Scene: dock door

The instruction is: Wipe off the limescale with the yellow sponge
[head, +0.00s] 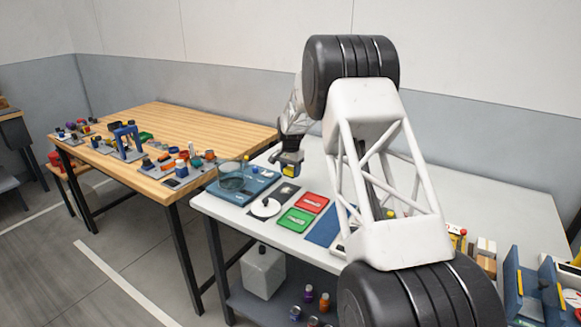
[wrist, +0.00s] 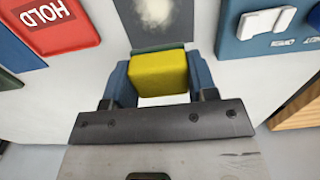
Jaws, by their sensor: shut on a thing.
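The yellow sponge (wrist: 158,75) is a small block held between the two blue fingers of my gripper (wrist: 160,85) in the wrist view. In the head view my gripper (head: 289,168) is above the white table, with the sponge (head: 290,170) showing at its tip. The limescale (wrist: 155,12) is a whitish smudge on a dark grey plate (wrist: 180,38), just beyond the sponge at the top of the wrist view. The plate also shows in the head view (head: 283,193), below my gripper. I cannot tell whether the sponge touches the plate.
A blue board (head: 222,194) with a clear round bowl (head: 231,178) lies left of the plate. A wooden table (head: 150,120) with many objects stands left.

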